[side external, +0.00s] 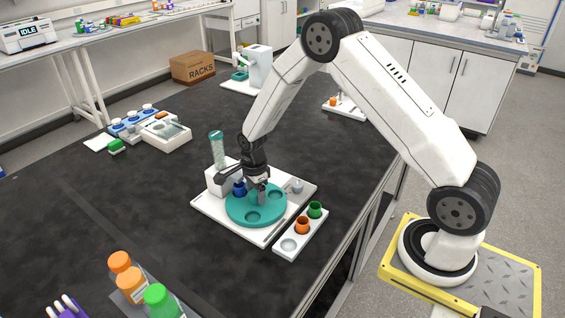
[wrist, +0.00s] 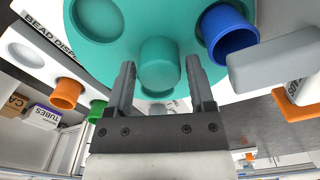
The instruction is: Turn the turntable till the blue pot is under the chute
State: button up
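The teal turntable (side external: 240,210) lies on a white base plate, and its round centre knob shows in the wrist view (wrist: 160,65). The blue pot (side external: 239,189) sits in a turntable recess, on the dispenser side; it also shows in the wrist view (wrist: 233,36). A grey bar, seemingly the chute (wrist: 275,67), overlaps the pot's lower edge in the wrist view; exact alignment cannot be told. The bead dispenser (side external: 217,150) is a clear tube with a teal cap. My gripper (wrist: 161,85) is open, its fingers on either side of the knob with visible gaps.
A white tray (side external: 289,244) in front of the base holds an orange pot (side external: 302,225) and a green pot (side external: 315,210). A small grey knob (side external: 297,186) stands on the base plate. White equipment (side external: 166,131) stands farther left.

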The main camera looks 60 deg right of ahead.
jog(key=shift+r, duration=0.1)
jog(key=shift+r, duration=3.85)
jog(key=shift+s+a+r+n, duration=0.25)
jog(key=shift+s+r+n, duration=0.2)
jog(key=shift+n, duration=0.25)
jog(key=s+a+r+n+t, duration=0.1)
jog(key=s+a+r+n, duration=0.1)
jog(key=s+n, duration=0.6)
jog(key=s+a+r+n+t, duration=0.1)
jog(key=s+a+r+n, duration=0.2)
jog(key=s+n, duration=0.6)
jog(key=n, duration=0.3)
jog(key=shift+r+n+t, duration=0.3)
jog(key=shift+r, duration=0.05)
